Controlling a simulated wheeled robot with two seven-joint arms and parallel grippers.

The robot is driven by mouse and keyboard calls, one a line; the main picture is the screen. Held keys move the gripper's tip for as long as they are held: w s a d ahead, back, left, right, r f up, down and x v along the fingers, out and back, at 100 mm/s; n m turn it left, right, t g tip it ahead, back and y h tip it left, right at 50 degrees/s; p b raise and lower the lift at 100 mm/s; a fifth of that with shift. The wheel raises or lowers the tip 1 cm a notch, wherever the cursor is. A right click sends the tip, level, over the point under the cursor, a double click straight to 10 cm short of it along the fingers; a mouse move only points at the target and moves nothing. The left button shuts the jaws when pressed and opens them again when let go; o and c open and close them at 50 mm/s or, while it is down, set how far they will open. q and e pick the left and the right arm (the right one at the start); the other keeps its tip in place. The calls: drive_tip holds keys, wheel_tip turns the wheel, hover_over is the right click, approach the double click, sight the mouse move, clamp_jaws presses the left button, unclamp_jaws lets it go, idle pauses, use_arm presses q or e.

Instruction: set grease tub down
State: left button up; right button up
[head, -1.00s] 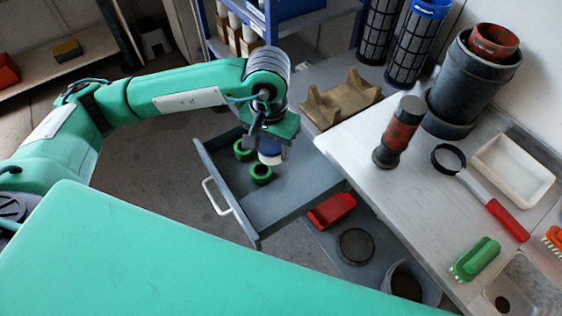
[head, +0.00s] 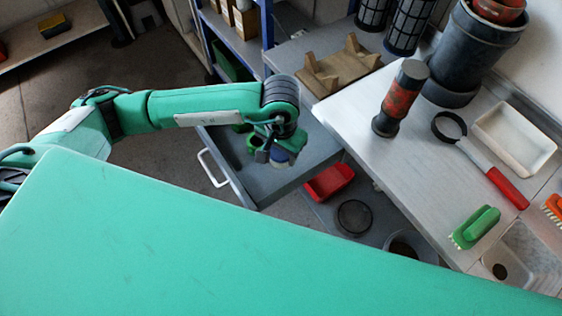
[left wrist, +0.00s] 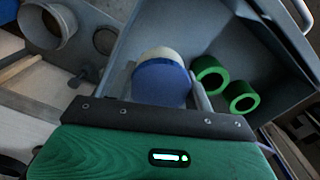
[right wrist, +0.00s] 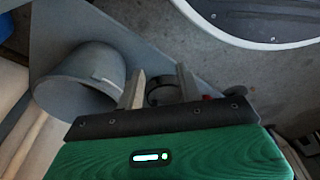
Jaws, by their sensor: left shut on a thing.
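The grease tub, white with a blue lid, shows in the left wrist view (left wrist: 162,80) and partly in the head view (head: 281,157). My left gripper (head: 273,152) is shut on it, with one finger on each side in the left wrist view (left wrist: 162,88). It is inside the open grey drawer (head: 310,165). I cannot tell whether the tub touches the drawer floor. My right gripper (right wrist: 160,85) is open with nothing between its fingers, outside the head view.
Two green rings (left wrist: 209,75) (left wrist: 243,97) lie in the drawer beside the tub. A worktop (head: 395,160) with tools stands at right.

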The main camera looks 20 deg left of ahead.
sight(281, 172)
use_arm(q)
wheel_tip(281, 172, down, 3)
drive_tip(key=shift+f, duration=0.1)
wheel_tip(281, 172, down, 4)
drive_tip(key=shift+f, duration=0.15)
use_arm(e)
drive_tip(key=shift+s+d+f, duration=0.15)
drive_tip(key=shift+s+f, duration=0.2)
drive_tip(key=shift+f, duration=0.35)
use_arm(q)
drive_tip(key=shift+f, duration=0.1)
drive_tip(key=o, duration=1)
use_arm(e)
drive_tip(key=shift+w+r, duration=0.15)
drive_tip(key=shift+r, duration=0.45)
